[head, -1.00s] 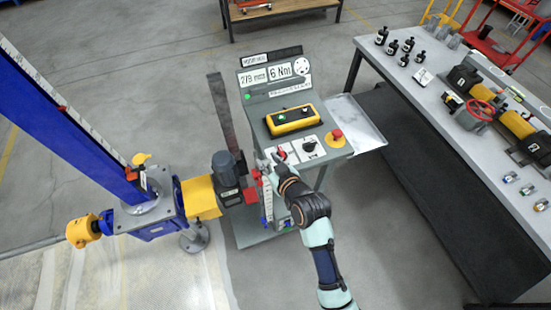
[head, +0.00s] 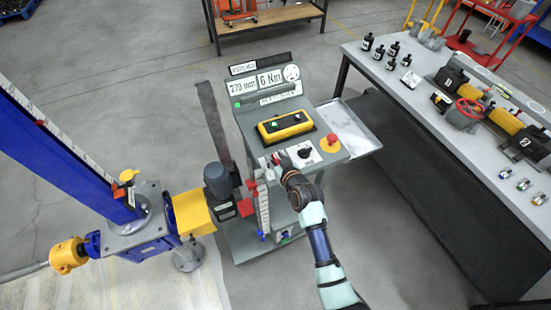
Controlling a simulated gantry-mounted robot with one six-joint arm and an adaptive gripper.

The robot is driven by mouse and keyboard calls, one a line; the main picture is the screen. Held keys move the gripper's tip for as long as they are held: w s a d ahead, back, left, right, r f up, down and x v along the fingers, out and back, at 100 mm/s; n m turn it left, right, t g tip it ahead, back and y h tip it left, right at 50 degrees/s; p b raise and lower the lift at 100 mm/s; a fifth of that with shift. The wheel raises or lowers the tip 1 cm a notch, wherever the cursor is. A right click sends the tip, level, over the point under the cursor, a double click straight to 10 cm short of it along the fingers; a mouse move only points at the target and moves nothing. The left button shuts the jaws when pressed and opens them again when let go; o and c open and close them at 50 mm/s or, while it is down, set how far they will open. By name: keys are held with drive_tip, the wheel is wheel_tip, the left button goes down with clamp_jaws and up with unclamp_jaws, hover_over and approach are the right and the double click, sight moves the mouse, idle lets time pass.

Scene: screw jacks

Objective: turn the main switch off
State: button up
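The grey control console (head: 250,119) stands in the middle of the head view. Its sloped panel carries a yellow control box (head: 286,126), a black rotary knob on a white plate (head: 303,152) and a red emergency button on a yellow base (head: 330,143). A small red part, possibly the main switch (head: 277,158), shows at the panel's front left, partly hidden by my arm. My gripper (head: 279,166) is at the console's front edge beside that red part. Its fingers are too small and covered to tell whether they touch or grip it.
A blue screw jack column (head: 75,160) with a yellow motor end (head: 67,255) stands at the left. A grey workbench (head: 430,110) with black bottles and a yellow-black unit is at the right. A metal side tray (head: 350,130) juts from the console's right side.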

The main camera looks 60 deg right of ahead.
clamp_jaws()
